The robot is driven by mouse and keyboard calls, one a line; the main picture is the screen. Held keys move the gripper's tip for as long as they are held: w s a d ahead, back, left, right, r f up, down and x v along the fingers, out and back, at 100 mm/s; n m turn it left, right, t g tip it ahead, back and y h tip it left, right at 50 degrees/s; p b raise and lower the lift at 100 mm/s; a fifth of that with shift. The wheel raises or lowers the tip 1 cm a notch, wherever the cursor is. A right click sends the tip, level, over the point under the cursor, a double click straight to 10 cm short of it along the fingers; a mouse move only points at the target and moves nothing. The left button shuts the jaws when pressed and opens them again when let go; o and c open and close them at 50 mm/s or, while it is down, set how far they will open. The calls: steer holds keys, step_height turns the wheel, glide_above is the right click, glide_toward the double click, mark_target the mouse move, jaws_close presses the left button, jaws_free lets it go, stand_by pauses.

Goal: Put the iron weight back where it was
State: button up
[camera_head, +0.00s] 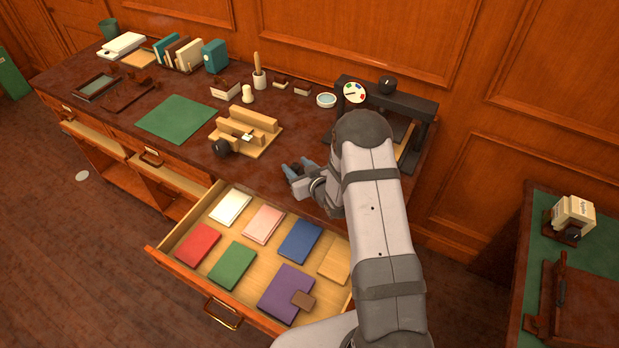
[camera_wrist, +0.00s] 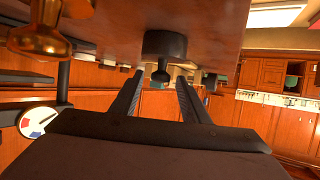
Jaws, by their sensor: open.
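The iron weight looks to be the dark round piece (camera_head: 222,148) on the desk, at the front left of a pale wooden block stand (camera_head: 262,140). In the wrist view, which is upside down, a black cylinder with a small knob (camera_wrist: 165,45) rests on the desk top ahead of the fingers; it seems to be the same weight. My gripper (camera_head: 295,170) is open and empty, low over the desk's front edge, right of the weight and pointing left. The wrist view shows the two fingers (camera_wrist: 158,88) spread, with the weight's knob in line between them, apart from them.
An open drawer (camera_head: 165,245) with several coloured notebooks juts out below my arm. A black frame (camera_head: 425,106) with a coloured dial (camera_head: 355,92) stands behind my arm. A brass piece (camera_wrist: 42,35) is close in the wrist view. A green mat (camera_head: 175,119) lies left of the stand.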

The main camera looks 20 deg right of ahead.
steer(key=b+v, duration=0.2)
steer(key=v, duration=0.8)
steer(key=shift+s, duration=0.3)
steer(key=shift+d, duration=0.1)
steer(key=s+a+r+m+g+h, duration=0.1)
steer(key=s+g, duration=0.5)
steer(key=s, duration=0.7)
steer(key=s+a+r+m+g+h, duration=0.1)
steer(key=s+a+r+g, duration=0.2)
steer(key=s+g, duration=0.4)
steer(key=s, duration=0.6)
steer(key=shift+s+r+h, duration=0.3)
steer(key=shift+s, duration=0.05)
